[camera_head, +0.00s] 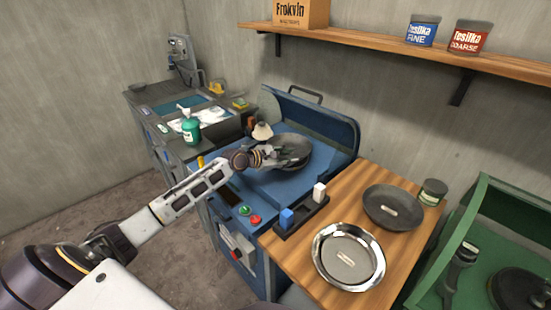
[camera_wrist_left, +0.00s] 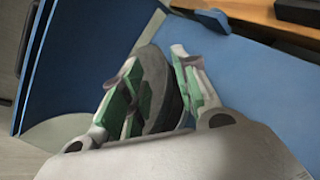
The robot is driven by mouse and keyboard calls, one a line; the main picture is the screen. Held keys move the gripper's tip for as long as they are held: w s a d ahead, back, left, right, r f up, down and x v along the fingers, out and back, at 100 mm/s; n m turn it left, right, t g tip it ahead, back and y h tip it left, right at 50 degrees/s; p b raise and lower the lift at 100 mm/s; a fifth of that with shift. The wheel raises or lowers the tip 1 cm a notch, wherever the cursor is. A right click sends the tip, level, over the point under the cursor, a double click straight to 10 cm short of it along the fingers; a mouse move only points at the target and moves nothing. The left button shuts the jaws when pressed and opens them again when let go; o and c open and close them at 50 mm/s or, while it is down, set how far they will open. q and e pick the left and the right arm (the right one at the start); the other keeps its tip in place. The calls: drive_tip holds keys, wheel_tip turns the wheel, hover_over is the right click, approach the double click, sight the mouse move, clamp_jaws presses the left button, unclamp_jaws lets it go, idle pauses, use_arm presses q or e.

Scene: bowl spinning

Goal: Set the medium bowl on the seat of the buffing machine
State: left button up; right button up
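A dark grey bowl (camera_head: 292,152), apparently the medium one, is at the seat of the blue buffing machine (camera_head: 262,183), under its raised lid. Whether it rests fully on the seat cannot be told. My left gripper (camera_head: 270,155) is at the bowl's left edge. In the left wrist view the bowl (camera_wrist_left: 154,75) lies between the two green-padded fingers of the left gripper (camera_wrist_left: 158,75). The fingers stand apart on either side of it, and whether both press on it is unclear. My right gripper is not in view.
A wooden table (camera_head: 290,262) at right holds a dark bowl (camera_head: 393,212), a shiny-rimmed bowl (camera_head: 322,268), a small can (camera_head: 433,192) and a black tray with blue and white blocks. A green machine (camera_head: 440,262) stands at far right. A sink counter with a green bottle (camera_head: 190,130) is behind left.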

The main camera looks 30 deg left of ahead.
use_arm(q)
drive_tip(key=shift+v, duration=2.85)
drive_tip(key=shift+r, duration=0.1)
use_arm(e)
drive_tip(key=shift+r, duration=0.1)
use_arm(q)
wheel_tip(320, 180, up, 10)
drive_tip(key=p, duration=1)
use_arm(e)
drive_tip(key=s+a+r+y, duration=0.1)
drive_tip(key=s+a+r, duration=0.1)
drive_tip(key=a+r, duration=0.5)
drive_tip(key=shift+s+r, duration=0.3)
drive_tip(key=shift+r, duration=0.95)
